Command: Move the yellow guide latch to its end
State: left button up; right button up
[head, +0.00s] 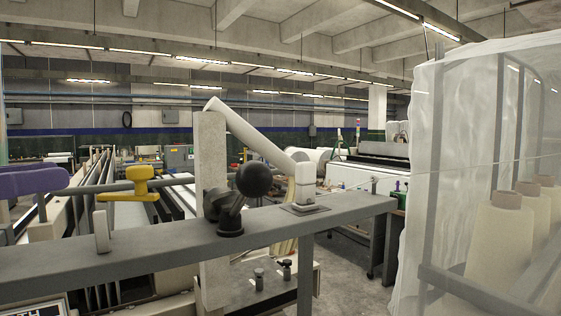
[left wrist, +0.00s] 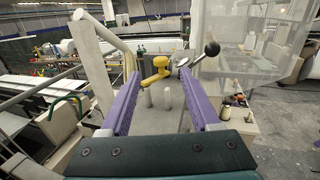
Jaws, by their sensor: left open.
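The yellow guide latch (head: 127,185) sits on a grey horizontal rod, left of centre in the head view. It has a rounded knob on top and a flat arm reaching left. In the left wrist view the yellow guide latch (left wrist: 156,68) shows ahead, roughly between the tips of the purple fingers. My left gripper (head: 40,181) comes in at the left edge of the head view, left of the latch and apart from it. In the left wrist view my left gripper (left wrist: 158,80) is open, with nothing between its fingers. My right gripper is not in view.
A grey beam (head: 180,248) crosses in front below the latch. A lever with a black ball knob (head: 254,180) stands to its right, beside a pale post (head: 212,140). A translucent curtain (head: 490,140) and yarn cones (head: 500,240) fill the right.

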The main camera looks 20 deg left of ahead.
aim_at(140, 170)
pick_arm(q)
jog(key=p+x, duration=0.6)
jog(key=x, duration=0.2)
jog(key=shift+w+d, duration=0.1)
jog(key=shift+w, duration=0.15)
jog(key=shift+w+d+f+p, duration=0.25)
jog(key=shift+w+d+p, duration=0.05)
jog(key=shift+w, duration=0.3)
grip_shut()
